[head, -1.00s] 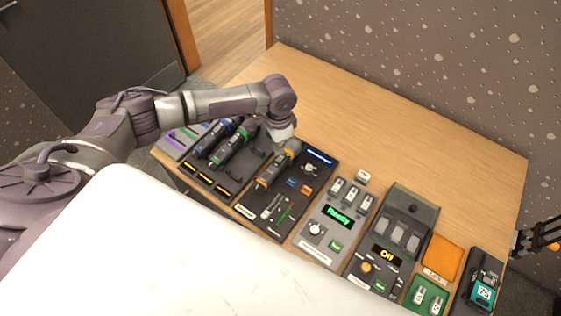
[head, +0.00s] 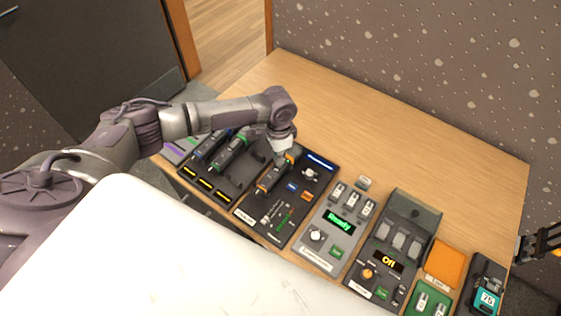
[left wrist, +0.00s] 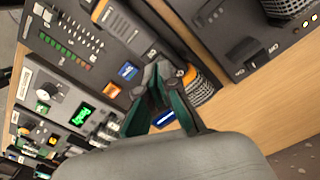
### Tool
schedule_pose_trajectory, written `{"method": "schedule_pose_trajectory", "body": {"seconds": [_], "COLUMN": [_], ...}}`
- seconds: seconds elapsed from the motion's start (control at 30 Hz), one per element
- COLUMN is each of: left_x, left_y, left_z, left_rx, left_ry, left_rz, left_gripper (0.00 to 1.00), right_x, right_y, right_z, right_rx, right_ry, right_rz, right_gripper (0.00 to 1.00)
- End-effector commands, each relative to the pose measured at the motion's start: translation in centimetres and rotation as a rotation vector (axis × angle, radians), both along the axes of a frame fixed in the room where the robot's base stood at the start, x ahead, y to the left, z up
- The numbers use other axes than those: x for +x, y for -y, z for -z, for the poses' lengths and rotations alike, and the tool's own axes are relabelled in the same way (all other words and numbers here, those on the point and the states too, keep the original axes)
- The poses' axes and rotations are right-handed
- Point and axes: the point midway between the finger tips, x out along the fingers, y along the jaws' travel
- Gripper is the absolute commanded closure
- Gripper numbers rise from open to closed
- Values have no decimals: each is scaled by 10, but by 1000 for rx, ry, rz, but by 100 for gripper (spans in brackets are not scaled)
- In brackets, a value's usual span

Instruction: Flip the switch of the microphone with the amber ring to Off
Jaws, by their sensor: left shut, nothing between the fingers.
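The microphone with the amber ring (head: 268,181) lies on a dark panel (head: 244,213) in the head view. In the left wrist view its dark body (left wrist: 128,24) is at the top, and the amber ring and mesh head (left wrist: 203,88) show just right of the fingers. My left gripper (head: 284,157) is over the ring end of this microphone. In the left wrist view its green-padded fingers (left wrist: 152,88) are shut and empty, partly covering the microphone. I cannot tell the switch's position. My right gripper (head: 528,246) shows partly at the right edge; its opening is unclear.
Microphones with green (head: 230,153) and blue (head: 211,143) rings lie on the neighbouring panel to the left. A grey "Ready" panel (head: 318,251) and a dark "Off" panel (head: 407,213) stand to the right. The table behind the panels (head: 400,155) is clear.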

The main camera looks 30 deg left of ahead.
Motion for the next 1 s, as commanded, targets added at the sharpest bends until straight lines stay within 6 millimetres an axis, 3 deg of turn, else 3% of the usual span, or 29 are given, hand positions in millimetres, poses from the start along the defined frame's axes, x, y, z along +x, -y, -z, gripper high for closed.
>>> {"method": "schedule_pose_trajectory", "body": {"seconds": [1.0], "left_x": [0], "left_y": [0], "left_z": [6], "left_rx": [0], "left_ry": [0], "left_rz": [0], "left_gripper": [100], "right_x": [0], "right_y": [0], "right_z": [3], "right_rx": [0], "right_ry": [0], "right_rz": [0], "right_gripper": [100]}}
